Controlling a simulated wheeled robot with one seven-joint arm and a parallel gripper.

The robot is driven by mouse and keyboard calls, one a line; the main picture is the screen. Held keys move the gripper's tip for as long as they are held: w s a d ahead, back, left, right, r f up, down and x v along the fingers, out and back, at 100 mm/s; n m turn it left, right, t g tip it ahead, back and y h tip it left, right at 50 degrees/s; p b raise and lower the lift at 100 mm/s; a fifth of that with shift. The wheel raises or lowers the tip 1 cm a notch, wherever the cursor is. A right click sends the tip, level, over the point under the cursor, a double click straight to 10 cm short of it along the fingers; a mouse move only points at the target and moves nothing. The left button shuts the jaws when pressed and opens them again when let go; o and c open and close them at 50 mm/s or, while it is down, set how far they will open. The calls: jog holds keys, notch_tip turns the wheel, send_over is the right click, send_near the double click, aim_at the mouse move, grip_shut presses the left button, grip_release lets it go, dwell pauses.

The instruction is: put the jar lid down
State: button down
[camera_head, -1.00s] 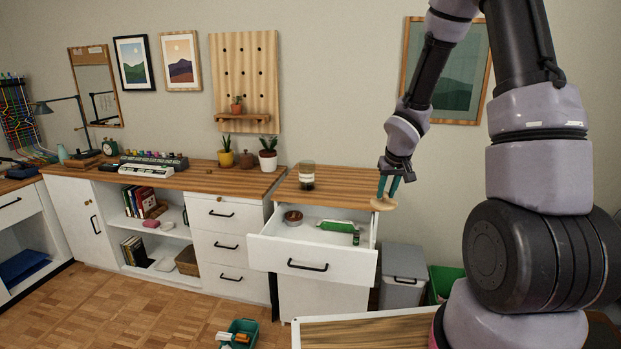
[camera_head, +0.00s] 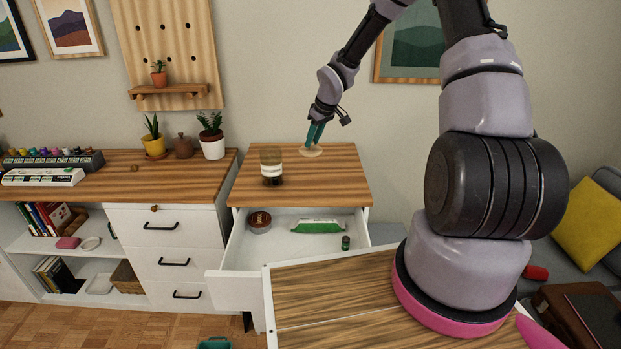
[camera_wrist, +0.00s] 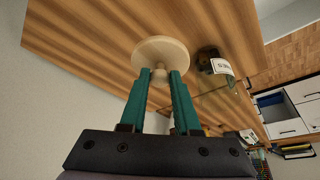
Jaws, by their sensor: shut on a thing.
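The jar lid is a pale wooden disc with a small knob (camera_head: 311,151). In the wrist view the jar lid (camera_wrist: 161,55) has its knob between my teal fingertips. My gripper (camera_head: 316,138) is shut on the knob, over the back of the wooden desk top (camera_head: 343,187). The lid is at or just above the surface; I cannot tell whether it touches. A glass jar with a white label (camera_head: 271,168) stands upright to the left of the lid. It also shows in the wrist view (camera_wrist: 220,67), right of the lid.
Below the top, a drawer (camera_head: 235,257) stands open, holding a round tin (camera_head: 259,221), a green packet (camera_head: 318,226) and a small green item (camera_head: 345,243). Potted plants (camera_head: 212,146) stand on the counter at left. The desk top right of the lid is clear.

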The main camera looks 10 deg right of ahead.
jog(key=shift+s+f, duration=0.1)
jog(key=shift+f, duration=0.05)
notch_tip(320, 180, down, 10)
jog(key=shift+r, duration=0.2)
dwell(0.4)
jog(key=shift+f, duration=0.15)
jog(key=c, duration=0.6)
grip_release()
jog(key=shift+c, duration=0.2)
